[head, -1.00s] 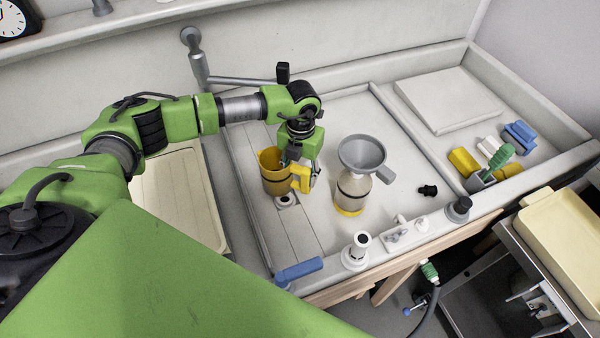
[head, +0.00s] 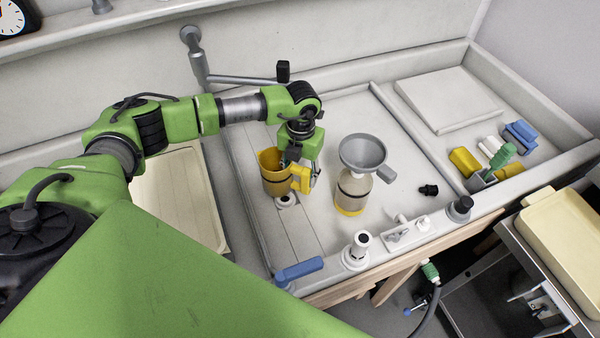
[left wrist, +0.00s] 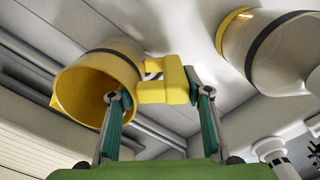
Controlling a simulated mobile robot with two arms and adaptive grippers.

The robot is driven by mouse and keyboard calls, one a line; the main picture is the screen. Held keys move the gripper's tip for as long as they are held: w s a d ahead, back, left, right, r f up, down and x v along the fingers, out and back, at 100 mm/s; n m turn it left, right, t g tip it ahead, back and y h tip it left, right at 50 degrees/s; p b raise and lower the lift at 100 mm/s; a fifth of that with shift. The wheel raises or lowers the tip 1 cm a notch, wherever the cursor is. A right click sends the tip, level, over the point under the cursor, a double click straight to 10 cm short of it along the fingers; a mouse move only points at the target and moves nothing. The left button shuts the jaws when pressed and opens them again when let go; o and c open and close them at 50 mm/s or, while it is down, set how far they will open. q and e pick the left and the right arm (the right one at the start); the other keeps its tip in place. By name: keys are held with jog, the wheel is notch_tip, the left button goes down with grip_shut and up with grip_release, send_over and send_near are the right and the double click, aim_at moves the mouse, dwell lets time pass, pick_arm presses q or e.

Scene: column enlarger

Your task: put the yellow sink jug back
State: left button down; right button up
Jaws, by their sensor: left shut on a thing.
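The yellow jug (head: 272,174) is in the left part of the sink, upright or nearly so, just behind a round drain fitting (head: 286,201). Its handle (head: 301,179) points right. My left gripper (head: 301,170) comes down from above and is shut on this handle. In the left wrist view, the fingers (left wrist: 160,97) stand on both sides of the yellow handle (left wrist: 172,80), with the jug's open mouth (left wrist: 92,90) to the left. I cannot tell whether the jug's bottom touches the sink floor. My right gripper is not in view.
A bottle (head: 352,190) with a grey funnel (head: 363,153) stands close to the right of the jug. The faucet (head: 240,80) reaches over the sink behind my wrist. A blue-handled tool (head: 298,270) and a white fitting (head: 357,250) sit at the front edge.

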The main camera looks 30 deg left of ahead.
pick_arm(q)
jog(key=shift+f, duration=0.35)
dwell(0.4)
jog(key=c, duration=1)
grip_release()
jog(key=shift+r, duration=0.15)
jog(key=shift+r+p, duration=2.35)
jog(key=shift+r, duration=1.55)
notch_tip(320, 180, up, 12)
